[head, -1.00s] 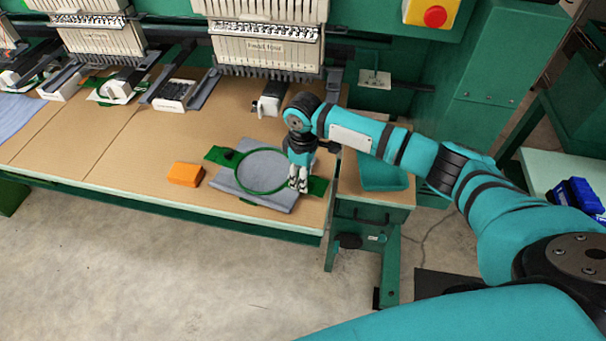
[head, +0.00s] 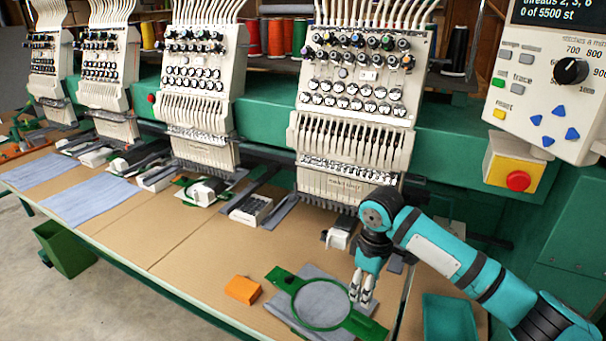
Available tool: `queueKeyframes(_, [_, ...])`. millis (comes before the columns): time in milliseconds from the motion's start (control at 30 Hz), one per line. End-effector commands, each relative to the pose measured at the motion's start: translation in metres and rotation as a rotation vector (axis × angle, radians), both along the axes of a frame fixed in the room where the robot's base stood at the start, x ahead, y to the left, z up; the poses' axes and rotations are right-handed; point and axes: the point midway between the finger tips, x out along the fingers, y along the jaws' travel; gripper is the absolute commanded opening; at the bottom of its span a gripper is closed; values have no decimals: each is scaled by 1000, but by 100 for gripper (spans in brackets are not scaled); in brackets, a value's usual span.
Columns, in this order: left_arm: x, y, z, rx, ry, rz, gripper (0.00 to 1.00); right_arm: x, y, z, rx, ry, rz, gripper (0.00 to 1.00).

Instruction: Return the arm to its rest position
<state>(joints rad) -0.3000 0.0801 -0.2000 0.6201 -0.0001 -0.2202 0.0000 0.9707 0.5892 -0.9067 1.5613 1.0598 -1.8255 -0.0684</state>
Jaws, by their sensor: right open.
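My right gripper (head: 361,291) points down over the right part of a green embroidery hoop (head: 296,311) on the table. The hoop has flat green side brackets and sits on grey-blue cloth (head: 312,271). The gripper is open, with nothing seen between its fingers. Whether the fingertips touch the hoop or cloth cannot be told. My right arm (head: 455,260) reaches in from the lower right. My left gripper is not in view.
An orange block (head: 242,289) lies left of the hoop. Embroidery heads (head: 352,110) stand close behind the gripper. A control panel (head: 553,85) and red stop button (head: 518,181) are at right. A teal tray (head: 448,317) is below the arm. The tan table (head: 190,250) is clear left of the block.

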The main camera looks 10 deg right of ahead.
Motion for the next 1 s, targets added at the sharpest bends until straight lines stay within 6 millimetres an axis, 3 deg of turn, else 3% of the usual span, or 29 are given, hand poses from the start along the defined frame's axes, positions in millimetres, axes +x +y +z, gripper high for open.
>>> queueKeyframes(167, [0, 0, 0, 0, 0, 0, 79, -32, 38, -43, 55, -13, 43, 41])
queueKeyframes(300, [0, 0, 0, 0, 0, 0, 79, -75, 76, -80, 144, -61, 41, 41])
queueKeyframes(500, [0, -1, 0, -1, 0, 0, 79, -136, 101, -109, 257, -141, -80, 41])
queueKeyframes(700, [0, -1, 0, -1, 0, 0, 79, -189, 84, -120, 282, -209, -286, 41])
queueKeyframes(1000, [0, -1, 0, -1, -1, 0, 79, -239, 40, -122, 213, -258, -492, 41])
